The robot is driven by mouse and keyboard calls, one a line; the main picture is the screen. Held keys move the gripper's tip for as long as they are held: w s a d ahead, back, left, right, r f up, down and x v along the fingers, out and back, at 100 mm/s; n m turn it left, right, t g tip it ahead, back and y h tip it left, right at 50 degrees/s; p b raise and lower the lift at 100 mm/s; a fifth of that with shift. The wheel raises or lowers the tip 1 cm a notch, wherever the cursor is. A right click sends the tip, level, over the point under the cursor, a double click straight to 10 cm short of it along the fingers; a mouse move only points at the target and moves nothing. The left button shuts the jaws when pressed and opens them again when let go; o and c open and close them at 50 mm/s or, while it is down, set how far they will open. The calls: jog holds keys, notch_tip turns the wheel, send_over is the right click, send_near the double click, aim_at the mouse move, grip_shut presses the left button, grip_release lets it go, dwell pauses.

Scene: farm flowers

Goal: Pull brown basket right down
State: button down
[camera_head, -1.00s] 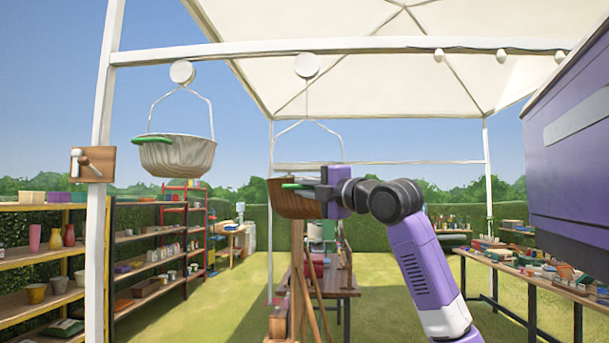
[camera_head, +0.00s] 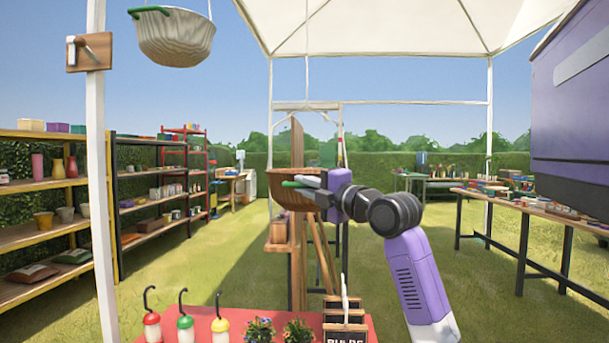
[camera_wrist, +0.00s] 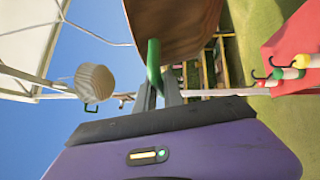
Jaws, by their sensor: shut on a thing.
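The brown basket (camera_head: 290,193) hangs near the middle of the head view, low in front of the hedge. In the wrist view its brown wooden side (camera_wrist: 185,28) fills the top middle, with a green handle (camera_wrist: 153,62) on it. My gripper (camera_head: 312,181) is at the basket's right side. In the wrist view my gripper (camera_wrist: 159,92) is shut on the green handle. Part of the basket's right side is hidden behind my gripper. A pale basket (camera_head: 176,38) with a green handle hangs higher at the left and also shows in the wrist view (camera_wrist: 95,82).
A red table (camera_head: 235,315) with several hooked lanterns, flowers and a bulbs box stands below, in front. A white post (camera_head: 101,180) with a wooden plaque (camera_head: 89,52) stands at the left. Shelves (camera_head: 45,190) line the left; a long table (camera_head: 530,207) stands at the right.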

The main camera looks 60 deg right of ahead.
aim_at(305, 209)
notch_tip(305, 209, down, 6)
jog(key=b, duration=0.2)
jog(key=shift+b, duration=0.4)
jog(key=shift+f, duration=0.1)
jog(key=c, duration=1.6)
grip_release()
jog(key=shift+o, duration=0.7)
jog(key=shift+r, duration=0.2)
jog(key=v, duration=0.7)
jog(key=shift+s+a+p, duration=0.15)
jog(key=shift+s+p, duration=0.2)
jog(key=shift+p, duration=0.05)
jog(key=shift+f, duration=0.15)
